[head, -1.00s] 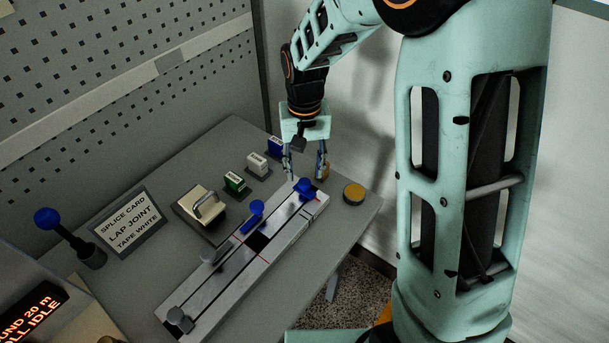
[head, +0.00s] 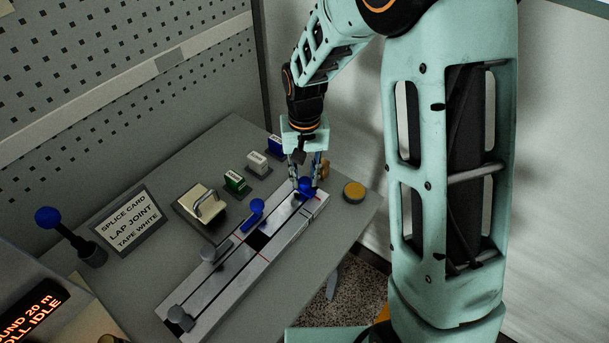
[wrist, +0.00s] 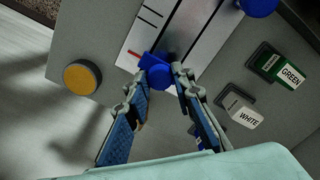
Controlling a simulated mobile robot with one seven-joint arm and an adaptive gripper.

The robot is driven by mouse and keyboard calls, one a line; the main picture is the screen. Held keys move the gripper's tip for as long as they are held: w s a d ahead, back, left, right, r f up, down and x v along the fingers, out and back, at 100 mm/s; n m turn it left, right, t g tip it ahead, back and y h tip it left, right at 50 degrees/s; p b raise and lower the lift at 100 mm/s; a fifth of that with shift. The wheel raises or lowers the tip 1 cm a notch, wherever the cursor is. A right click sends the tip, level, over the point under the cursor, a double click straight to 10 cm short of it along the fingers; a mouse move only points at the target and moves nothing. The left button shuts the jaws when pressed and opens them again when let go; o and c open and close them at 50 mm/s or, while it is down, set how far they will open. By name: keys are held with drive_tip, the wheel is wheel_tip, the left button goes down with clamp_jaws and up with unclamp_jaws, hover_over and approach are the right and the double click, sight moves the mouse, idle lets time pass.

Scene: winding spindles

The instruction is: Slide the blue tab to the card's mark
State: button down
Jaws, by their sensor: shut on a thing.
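The blue tab (head: 305,187) sits near the far right end of the pale slotted rail block (head: 207,304). It also shows in the wrist view (wrist: 160,76), between my fingertips. My gripper (head: 306,181) points down and is shut on this tab; it also shows in the wrist view (wrist: 165,73). Short black ticks and a red line (wrist: 134,53) lie on the block beside the tab. The splice card (head: 130,222) at the left reads "LAP JOINT" and "TAPE WHITE". My fingers partly hide the tab in the head view.
A second blue tab (head: 253,212) and grey knobs (head: 180,314) sit on the block. White (head: 257,162), green (head: 236,183) and blue (head: 275,147) labelled pieces stand behind it. A yellow disc (head: 354,191) lies right of the block. A blue-knobbed lever (head: 48,217) stands far left.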

drive_tip(key=shift+s+a+b, duration=0.35)
drive_tip(key=shift+s+a, duration=0.65)
drive_tip(key=shift+s, duration=0.3)
drive_tip(key=shift+s+a+b, duration=0.35)
drive_tip(key=shift+s+a, duration=0.6)
drive_tip(key=shift+s, duration=0.3)
drive_tip(key=c, duration=1.7)
unclamp_jaws()
drive_tip(key=shift+s+a, duration=0.1)
drive_tip(key=shift+o, duration=0.2)
drive_tip(key=shift+r, duration=0.1)
drive_tip(key=shift+r, duration=0.35)
wheel_tip(320, 180, up, 11)
